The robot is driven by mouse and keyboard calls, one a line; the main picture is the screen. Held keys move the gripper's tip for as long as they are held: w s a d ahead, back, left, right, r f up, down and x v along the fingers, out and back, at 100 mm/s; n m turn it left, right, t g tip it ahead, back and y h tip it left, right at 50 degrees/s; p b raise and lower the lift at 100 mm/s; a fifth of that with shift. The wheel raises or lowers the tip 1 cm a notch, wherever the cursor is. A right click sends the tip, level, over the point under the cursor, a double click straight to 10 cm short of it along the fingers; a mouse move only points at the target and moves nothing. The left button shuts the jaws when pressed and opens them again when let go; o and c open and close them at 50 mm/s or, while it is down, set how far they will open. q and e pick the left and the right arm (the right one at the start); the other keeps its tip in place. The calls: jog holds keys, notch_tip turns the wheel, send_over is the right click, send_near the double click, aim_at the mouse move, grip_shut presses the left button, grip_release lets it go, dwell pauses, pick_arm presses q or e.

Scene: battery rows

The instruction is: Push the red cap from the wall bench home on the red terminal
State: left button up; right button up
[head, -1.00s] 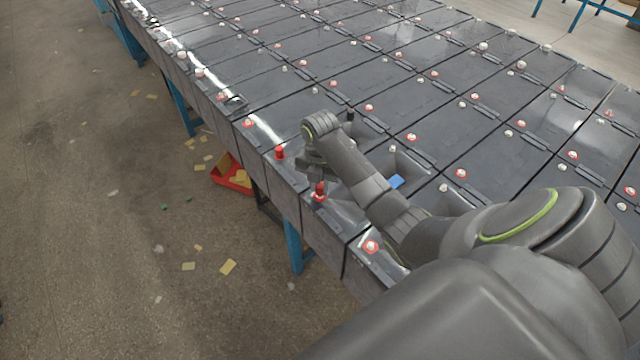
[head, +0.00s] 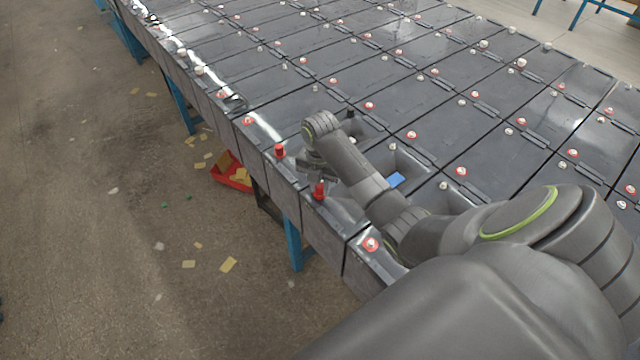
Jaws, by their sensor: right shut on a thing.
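The red cap (head: 319,190) stands upright at the red terminal on a dark battery near the row's left edge. Only the tip of the terminal's red ring shows around its base, and I cannot tell how far down the cap sits. My right gripper (head: 319,179) is just behind and above it, small and partly hidden by my own wrist, shut on the cap. Another red cap (head: 279,151) stands on the neighbouring battery, farther back. My left gripper is not in view.
Dark batteries with red-ringed and pale terminals cover the blue-legged bench (head: 293,243). A black cap (head: 350,114) stands beyond my wrist, and a blue piece (head: 396,180) lies right of my forearm. A red tray (head: 217,178) with yellow pieces sits on the littered floor.

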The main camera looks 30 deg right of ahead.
jog(key=shift+f, duration=0.4)
dwell(0.4)
jog(key=o, duration=1.5)
jog(key=shift+r, duration=3.55)
